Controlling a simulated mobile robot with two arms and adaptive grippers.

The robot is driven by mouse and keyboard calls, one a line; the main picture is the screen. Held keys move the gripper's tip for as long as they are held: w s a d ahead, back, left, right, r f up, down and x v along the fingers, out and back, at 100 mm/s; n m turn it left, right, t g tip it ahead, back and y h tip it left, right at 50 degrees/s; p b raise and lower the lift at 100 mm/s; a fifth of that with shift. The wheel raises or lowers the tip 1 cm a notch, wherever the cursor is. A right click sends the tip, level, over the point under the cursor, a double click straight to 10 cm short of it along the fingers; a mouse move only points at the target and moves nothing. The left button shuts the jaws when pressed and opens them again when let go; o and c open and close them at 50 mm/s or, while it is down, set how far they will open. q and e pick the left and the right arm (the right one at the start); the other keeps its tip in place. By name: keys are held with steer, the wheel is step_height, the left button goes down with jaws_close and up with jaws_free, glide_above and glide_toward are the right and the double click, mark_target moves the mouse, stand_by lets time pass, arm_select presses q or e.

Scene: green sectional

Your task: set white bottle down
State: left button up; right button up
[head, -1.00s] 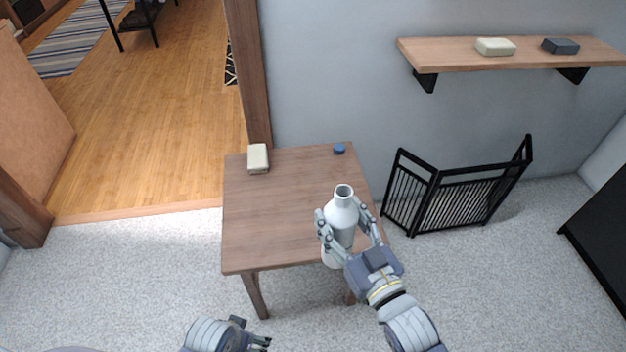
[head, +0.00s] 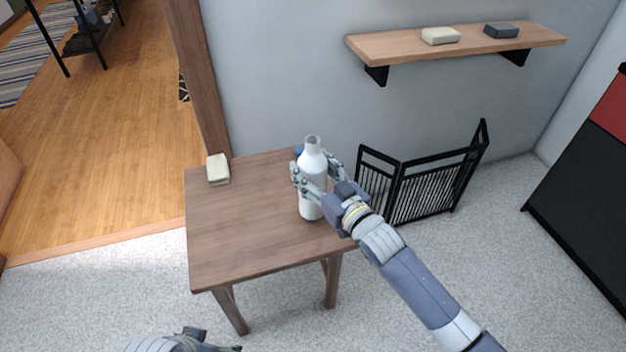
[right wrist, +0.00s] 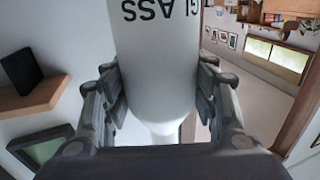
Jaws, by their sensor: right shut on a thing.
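The white bottle (head: 312,168) is upright over the right part of the wooden table (head: 235,225) in the head view. My right gripper (head: 312,182) is shut on the bottle's body. I cannot tell whether its base touches the tabletop. In the right wrist view the bottle (right wrist: 155,70) fills the middle, with dark lettering, between both fingers of the gripper (right wrist: 160,110). My left gripper (head: 215,346) shows only in part at the bottom edge of the head view, and its fingers are not clear.
A cream block (head: 218,169) lies at the table's back left. A blue object (head: 299,150) is partly hidden behind the bottle. A black folding gate (head: 425,180) stands right of the table. A wall shelf (head: 455,42) holds two blocks.

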mark_target(320, 187)
arm_select(q)
steer(key=shift+s+r+b, duration=0.2)
steer(key=shift+r+b, duration=0.3)
arm_select(e)
steer(key=shift+f, duration=1.5)
arm_select(q)
steer(key=shift+f, duration=0.1)
arm_select(e)
steer(key=shift+f, duration=0.1)
steer(key=o, duration=1.7)
steer(key=shift+f, duration=0.1)
steer(key=shift+o, duration=0.2)
steer(key=shift+r, duration=0.2)
steer(key=p+v, duration=0.1)
steer(key=v, duration=0.3)
arm_select(q)
steer(key=p+x, duration=0.1)
steer(key=x, duration=0.3)
steer(key=shift+f, duration=0.3)
arm_select(e)
steer(key=v, duration=0.8)
